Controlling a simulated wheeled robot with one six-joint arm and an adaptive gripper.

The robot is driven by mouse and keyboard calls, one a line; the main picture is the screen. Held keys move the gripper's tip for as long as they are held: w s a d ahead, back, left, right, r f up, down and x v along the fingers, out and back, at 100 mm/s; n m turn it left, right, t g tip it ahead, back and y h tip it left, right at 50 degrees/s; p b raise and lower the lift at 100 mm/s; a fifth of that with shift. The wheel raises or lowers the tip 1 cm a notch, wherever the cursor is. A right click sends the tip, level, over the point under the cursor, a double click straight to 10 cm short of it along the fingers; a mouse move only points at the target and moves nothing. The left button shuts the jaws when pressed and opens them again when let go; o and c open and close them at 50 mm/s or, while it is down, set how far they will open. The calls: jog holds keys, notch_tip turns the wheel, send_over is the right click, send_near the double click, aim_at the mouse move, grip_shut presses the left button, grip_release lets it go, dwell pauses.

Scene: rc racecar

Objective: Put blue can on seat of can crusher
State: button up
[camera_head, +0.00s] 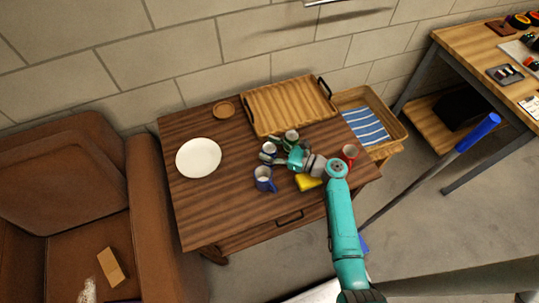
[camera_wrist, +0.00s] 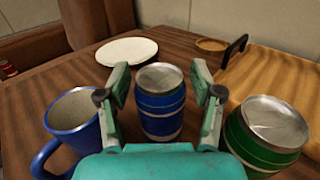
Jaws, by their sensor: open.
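The blue can (camera_wrist: 161,112) stands upright on the wooden table, centred between the two fingers of my gripper (camera_wrist: 159,82) in the wrist view. The gripper is open, with a finger on either side of the can and visible gaps between. In the head view the blue can (camera_head: 269,148) is partly hidden by a finger of my gripper (camera_head: 276,157). A green can (camera_wrist: 268,132) stands close on the right in the wrist view. I cannot make out a can crusher in either view.
A blue mug (camera_wrist: 73,118) stands close left of the gripper. The table (camera_head: 213,210) also holds a white plate (camera_head: 198,158), a wooden tray (camera_head: 262,112), a coaster (camera_head: 223,109), a yellow item (camera_head: 307,183) and a red mug (camera_head: 349,151). The table's front left is clear.

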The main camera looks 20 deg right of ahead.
jog(key=shift+w+a, duration=0.1)
jog(key=shift+a, duration=0.05)
jog(key=c, duration=0.6)
jog(key=shift+r, duration=0.1)
jog(key=shift+c, duration=0.2)
